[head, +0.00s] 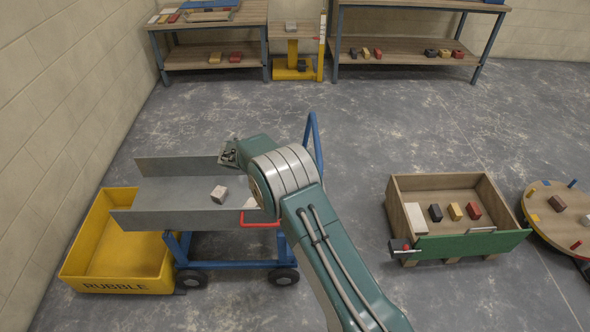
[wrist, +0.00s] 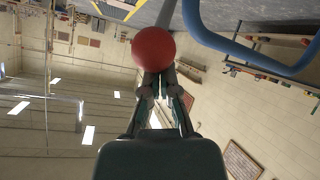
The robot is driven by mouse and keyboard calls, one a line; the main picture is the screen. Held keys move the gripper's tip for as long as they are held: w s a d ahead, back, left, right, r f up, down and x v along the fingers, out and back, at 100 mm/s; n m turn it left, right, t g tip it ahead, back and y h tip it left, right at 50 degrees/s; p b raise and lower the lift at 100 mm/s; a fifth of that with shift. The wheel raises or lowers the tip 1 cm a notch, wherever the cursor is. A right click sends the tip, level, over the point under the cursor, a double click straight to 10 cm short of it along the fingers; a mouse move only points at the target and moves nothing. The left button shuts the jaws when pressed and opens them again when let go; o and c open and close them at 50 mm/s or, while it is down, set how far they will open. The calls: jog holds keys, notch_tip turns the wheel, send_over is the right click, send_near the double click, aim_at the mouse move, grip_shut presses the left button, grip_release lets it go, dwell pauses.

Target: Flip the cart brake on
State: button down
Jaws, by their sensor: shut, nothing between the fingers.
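The cart (head: 215,264) has a blue frame, dark wheels and a grey tipping tray (head: 170,218); its blue push handle (head: 313,140) rises behind my arm. The handle also shows in the wrist view (wrist: 215,40). A red ball knob (wrist: 153,48) sits right at the tips of my gripper (wrist: 156,78); a grey bar runs behind it. My gripper is shut with nothing between its fingers; I cannot tell whether the fingertips touch the knob. A red bar (head: 262,225) shows on the cart's near side.
Two pale blocks lie on the tray, one (head: 219,194) clear, one partly hidden. A yellow rubble tub (head: 120,270) stands beside the cart at left. A wooden crate (head: 490,195) with a green front and a round table (head: 540,225) stand right. Floor between is clear.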

jog(key=a+r, duration=0.6)
jog(key=shift+w+a+r, duration=0.25)
jog(key=shift+a, duration=0.15)
dwell(0.3)
jog(key=shift+r, duration=0.1)
